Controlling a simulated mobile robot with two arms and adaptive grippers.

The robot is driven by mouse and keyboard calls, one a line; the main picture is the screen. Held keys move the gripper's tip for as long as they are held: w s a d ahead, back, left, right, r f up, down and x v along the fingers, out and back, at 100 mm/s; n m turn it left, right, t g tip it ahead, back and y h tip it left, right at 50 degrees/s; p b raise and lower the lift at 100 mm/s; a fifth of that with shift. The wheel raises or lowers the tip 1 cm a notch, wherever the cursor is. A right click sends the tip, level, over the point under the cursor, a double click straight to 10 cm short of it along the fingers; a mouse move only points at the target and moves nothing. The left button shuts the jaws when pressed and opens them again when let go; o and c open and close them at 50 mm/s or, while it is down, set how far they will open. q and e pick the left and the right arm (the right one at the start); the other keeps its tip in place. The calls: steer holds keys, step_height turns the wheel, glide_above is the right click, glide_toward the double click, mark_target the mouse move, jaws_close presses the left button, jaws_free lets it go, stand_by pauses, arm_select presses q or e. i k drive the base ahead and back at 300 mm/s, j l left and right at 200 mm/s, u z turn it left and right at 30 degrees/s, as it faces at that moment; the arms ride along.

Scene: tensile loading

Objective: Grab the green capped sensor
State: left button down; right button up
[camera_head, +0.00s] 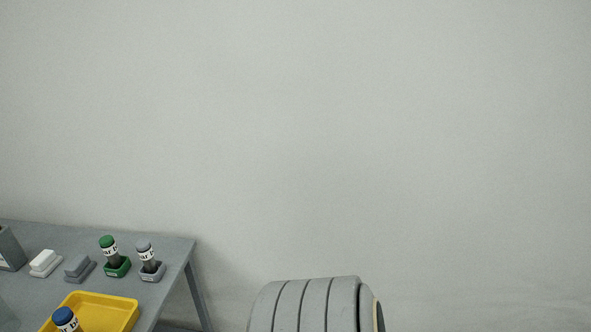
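The green capped sensor (109,251) stands upright in a small green holder on the grey table, at the lower left of the head view. It has a dark body with a white label band below its green cap. A grey capped sensor (147,257) stands in a grey holder just to its right. Neither of my grippers is in view.
The grey table (175,253) ends just right of the sensors. A yellow tray (115,311) sits in front, with a blue capped sensor (66,319) at its near left. A white block (44,260) and a grey block (78,266) lie left. A grey ribbed cylinder (315,305) shows at the bottom centre.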

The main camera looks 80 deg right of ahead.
mark_target(108, 245)
steer(key=z, duration=1.3)
steer(key=i+j, duration=0.15)
steer(key=j, duration=0.25)
steer(key=i+j+z, duration=0.15)
steer(key=j, duration=0.2)
steer(key=i+j, duration=0.2)
steer(key=j, duration=0.2)
steer(key=i+j+z, duration=0.1)
steer(key=j, duration=0.3)
steer(key=i+j+z, duration=0.1)
steer(key=j, duration=0.3)
